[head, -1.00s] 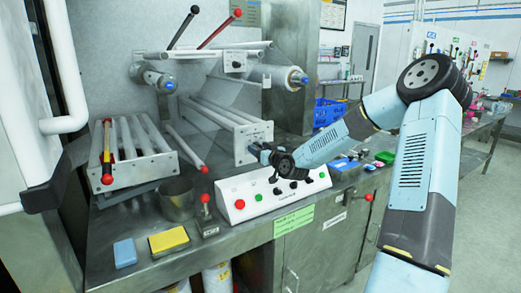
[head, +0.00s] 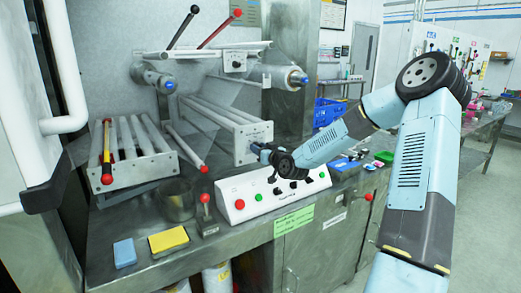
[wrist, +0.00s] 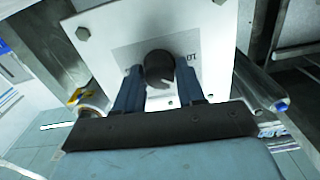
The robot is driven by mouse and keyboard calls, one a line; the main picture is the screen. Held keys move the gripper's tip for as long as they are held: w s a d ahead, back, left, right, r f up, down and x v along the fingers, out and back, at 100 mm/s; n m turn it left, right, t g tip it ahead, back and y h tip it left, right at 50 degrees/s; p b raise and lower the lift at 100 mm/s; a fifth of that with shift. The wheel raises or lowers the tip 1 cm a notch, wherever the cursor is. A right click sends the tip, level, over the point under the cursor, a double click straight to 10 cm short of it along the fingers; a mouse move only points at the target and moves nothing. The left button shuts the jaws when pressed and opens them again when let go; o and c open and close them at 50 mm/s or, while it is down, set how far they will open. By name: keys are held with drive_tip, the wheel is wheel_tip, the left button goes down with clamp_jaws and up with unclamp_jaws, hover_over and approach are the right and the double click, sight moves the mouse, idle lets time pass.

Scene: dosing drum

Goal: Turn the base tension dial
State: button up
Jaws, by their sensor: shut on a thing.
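The base tension dial (wrist: 159,68) is a dark round knob with a pale mark, on a white end plate (wrist: 205,28) in the wrist view. My gripper (wrist: 159,80) has its two blue fingers on either side of the dial, shut on it. In the head view my gripper (head: 257,150) reaches the lower right of the white end plate (head: 252,138) of the roller frame. There the dial is hidden behind my gripper.
A white control box (head: 270,198) with buttons stands just below my arm. A lever with a red ball (head: 205,210), a metal cup (head: 177,200), a yellow sponge (head: 168,240) and a blue block (head: 124,252) are on the bench. A roller rack (head: 135,165) lies left.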

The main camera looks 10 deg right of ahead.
drive_tip(key=shift+m, duration=0.6)
drive_tip(key=shift+d, duration=0.1)
drive_tip(key=o, duration=1)
drive_tip(key=v, duration=1.3)
drive_tip(key=shift+s+d, duration=0.1)
drive_tip(key=shift+s, duration=0.2)
